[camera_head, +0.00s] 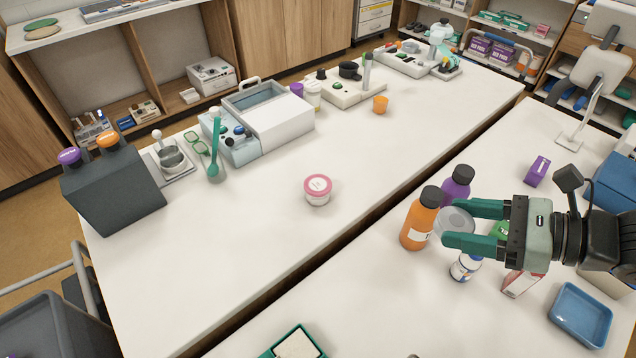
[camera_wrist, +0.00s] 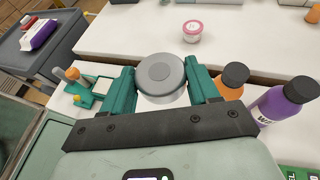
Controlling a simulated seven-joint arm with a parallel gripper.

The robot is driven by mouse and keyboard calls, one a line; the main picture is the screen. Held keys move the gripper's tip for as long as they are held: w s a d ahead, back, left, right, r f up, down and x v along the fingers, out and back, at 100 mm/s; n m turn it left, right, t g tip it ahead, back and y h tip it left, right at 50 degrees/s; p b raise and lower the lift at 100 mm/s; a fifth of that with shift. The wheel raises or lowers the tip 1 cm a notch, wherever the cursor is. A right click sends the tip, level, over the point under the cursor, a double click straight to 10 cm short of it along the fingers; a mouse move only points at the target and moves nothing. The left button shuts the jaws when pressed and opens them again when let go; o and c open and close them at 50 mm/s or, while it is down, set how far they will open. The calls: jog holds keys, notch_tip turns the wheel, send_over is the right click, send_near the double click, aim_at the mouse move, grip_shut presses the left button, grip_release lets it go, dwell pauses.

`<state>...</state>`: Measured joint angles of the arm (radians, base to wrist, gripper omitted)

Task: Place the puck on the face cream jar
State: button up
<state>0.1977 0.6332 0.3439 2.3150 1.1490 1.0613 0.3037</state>
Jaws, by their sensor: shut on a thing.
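The face cream jar (camera_head: 318,190) is a small white tub with a pink-rimmed lid. It stands upright and alone on the far white counter, and nothing is on its lid. It also shows at the top of the wrist view (camera_wrist: 192,32). My gripper (camera_head: 452,225) is over the near counter, to the right of the jar and apart from it. Its green fingers are shut on the puck (camera_wrist: 162,75), a round grey disc with a paler side, gripped from two sides. In the head view the puck (camera_head: 456,221) is partly hidden by the fingers.
An orange bottle (camera_head: 420,218) and a purple bottle (camera_head: 457,185) stand close beside my gripper. A small white bottle (camera_head: 465,267) is below it. A gap (camera_head: 372,225) separates the two counters. The counter around the jar is clear; a dark dispenser box (camera_head: 113,190) is farther left.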

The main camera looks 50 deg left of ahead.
jog(key=w+a, duration=0.3)
jog(key=a, duration=0.6)
jog(key=m+t, duration=0.2)
send_over(323, 186)
jog(key=shift+y, duration=0.4)
notch_tip(323, 186, down, 10)
jog(key=shift+s+f, duration=0.1)
jog(key=shift+f, duration=2.4)
jog(key=shift+f, duration=0.1)
jog(key=o, duration=1.3)
jog(key=shift+f, duration=0.1)
